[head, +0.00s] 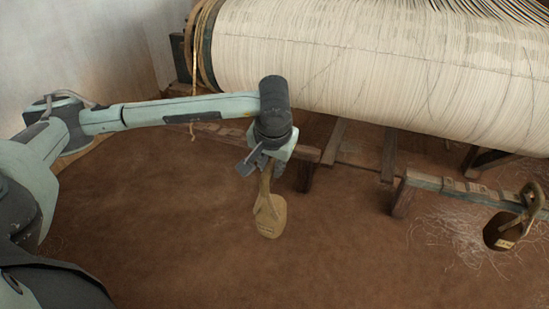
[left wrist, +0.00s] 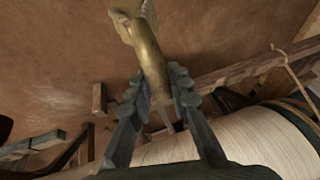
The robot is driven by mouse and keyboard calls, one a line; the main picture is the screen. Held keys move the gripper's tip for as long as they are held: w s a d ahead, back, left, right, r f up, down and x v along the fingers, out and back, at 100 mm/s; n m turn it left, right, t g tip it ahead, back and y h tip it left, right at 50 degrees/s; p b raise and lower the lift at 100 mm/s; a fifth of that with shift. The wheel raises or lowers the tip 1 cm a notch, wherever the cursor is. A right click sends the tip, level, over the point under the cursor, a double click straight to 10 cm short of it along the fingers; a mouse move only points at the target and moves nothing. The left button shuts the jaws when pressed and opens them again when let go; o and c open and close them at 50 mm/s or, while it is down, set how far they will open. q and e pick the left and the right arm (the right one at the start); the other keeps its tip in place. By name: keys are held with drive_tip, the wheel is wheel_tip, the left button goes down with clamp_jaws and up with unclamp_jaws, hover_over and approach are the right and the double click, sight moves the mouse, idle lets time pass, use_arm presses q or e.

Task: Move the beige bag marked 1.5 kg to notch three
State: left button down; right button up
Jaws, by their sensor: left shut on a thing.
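My left gripper (head: 262,160) is shut on the strap of a beige bag (head: 270,217), which hangs below it above the earth floor. A small marking on the bag is too small to read. In the left wrist view the fingers (left wrist: 157,85) close on the strap, and part of the bag (left wrist: 129,10) shows at the top edge. A notched wooden rail (head: 460,187) stands at the right, and another rail (head: 225,130) runs behind my left gripper. The notch numbers cannot be read. My right gripper is not in view.
A dark brown bag (head: 499,232) with a label and a looped strap hangs at the right rail. A large warp beam (head: 370,65) wound with pale thread spans the back. Loose fibres (head: 455,235) lie on the floor. The floor (head: 350,265) at front centre is clear.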

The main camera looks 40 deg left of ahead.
sight(261, 179)
use_arm(q)
drive_tip(key=shift+s+d+r, duration=0.1)
drive_tip(key=shift+s+r, duration=0.15)
drive_tip(key=shift+s, duration=0.25)
drive_tip(key=shift+s+d, duration=0.25)
drive_tip(key=shift+s, duration=0.65)
drive_tip(key=shift+s+d+r+b, duration=0.1)
drive_tip(key=shift+s+d+b, duration=0.05)
drive_tip(key=shift+s, duration=0.45)
drive_tip(key=shift+s+d+r+b, duration=0.1)
drive_tip(key=shift+s+b, duration=0.05)
drive_tip(key=shift+s, duration=0.45)
drive_tip(key=s, duration=0.2)
drive_tip(key=s+d, duration=0.1)
drive_tip(key=s, duration=0.1)
drive_tip(key=shift+r+b, duration=0.2)
drive_tip(key=shift+b, duration=0.15)
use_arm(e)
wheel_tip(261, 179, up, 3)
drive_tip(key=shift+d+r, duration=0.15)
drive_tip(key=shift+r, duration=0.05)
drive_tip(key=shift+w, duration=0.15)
use_arm(q)
drive_tip(key=shift+w+a, duration=0.1)
